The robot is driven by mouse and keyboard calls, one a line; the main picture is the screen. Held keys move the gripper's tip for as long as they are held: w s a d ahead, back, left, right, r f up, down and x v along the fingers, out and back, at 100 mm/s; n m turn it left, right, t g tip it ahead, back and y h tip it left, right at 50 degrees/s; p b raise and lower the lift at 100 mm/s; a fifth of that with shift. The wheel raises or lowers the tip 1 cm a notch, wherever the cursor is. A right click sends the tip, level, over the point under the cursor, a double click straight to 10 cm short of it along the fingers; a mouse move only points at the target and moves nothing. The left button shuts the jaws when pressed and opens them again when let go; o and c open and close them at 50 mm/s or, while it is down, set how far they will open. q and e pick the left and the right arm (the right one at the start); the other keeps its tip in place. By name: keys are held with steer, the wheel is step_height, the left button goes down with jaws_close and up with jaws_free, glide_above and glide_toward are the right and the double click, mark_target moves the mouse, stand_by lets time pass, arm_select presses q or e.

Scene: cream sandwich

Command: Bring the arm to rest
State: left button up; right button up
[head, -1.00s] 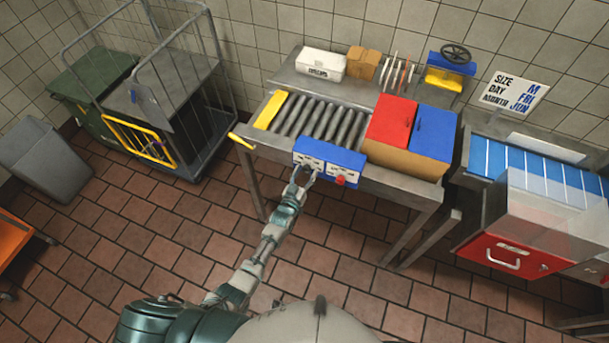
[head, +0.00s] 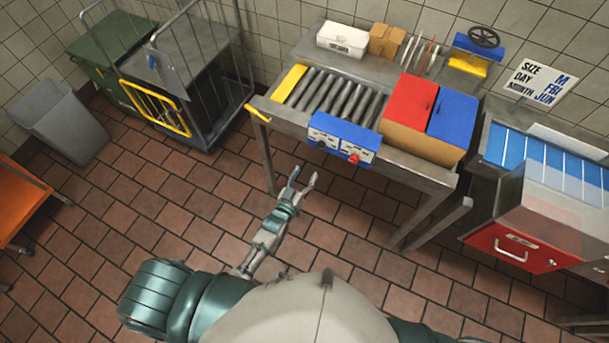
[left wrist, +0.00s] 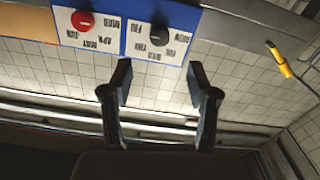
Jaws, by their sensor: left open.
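My left gripper (head: 304,178) is open and empty in the head view, apart from the table and in front of its near edge. In the left wrist view its two dark fingers (left wrist: 160,82) stand apart with nothing between them. The blue control box (head: 341,139) with white panels is on the table's front edge, beyond the gripper. It carries a red button (head: 353,158) and a dark knob (head: 321,145). In the left wrist view the red button (left wrist: 83,20) and dark knob (left wrist: 159,35) show at the top. My right gripper does not show.
The metal table (head: 420,172) holds a roller conveyor (head: 335,94) and a box with red and blue lids (head: 411,103). A red drawer unit (head: 513,250) stands at right. A caged cart (head: 185,80) and grey bin (head: 62,120) stand at left. Tiled floor around my arm is clear.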

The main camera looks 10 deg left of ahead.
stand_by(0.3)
arm_select(q)
steer(key=s+a+f+g+y, duration=0.1)
steer(key=s+a+f+g, duration=0.15)
steer(key=s+f, duration=0.55)
steer(key=s+a+f+m+g, duration=0.1)
steer(key=s+f+g, duration=0.25)
steer(key=f, duration=0.85)
steer(key=s+a+f+g+y, duration=0.1)
steer(key=s+f+g, duration=0.2)
steer(key=s+f, duration=0.55)
steer(key=s+a+f+g, duration=0.2)
steer(key=s+f, duration=0.2)
steer(key=s, duration=0.5)
steer(key=s+a+f+g+y, duration=0.1)
steer(key=s+a+f+g, duration=0.1)
steer(key=s, duration=0.7)
steer(key=s+a+f+m+g, duration=0.1)
steer(key=s+a+f+g, duration=0.1)
steer(key=s+f, duration=0.5)
steer(key=shift+s+a+g+y, duration=0.4)
steer(key=shift+s+g, duration=0.3)
steer(key=shift+s, duration=0.25)
steer(key=shift+f, duration=0.1)
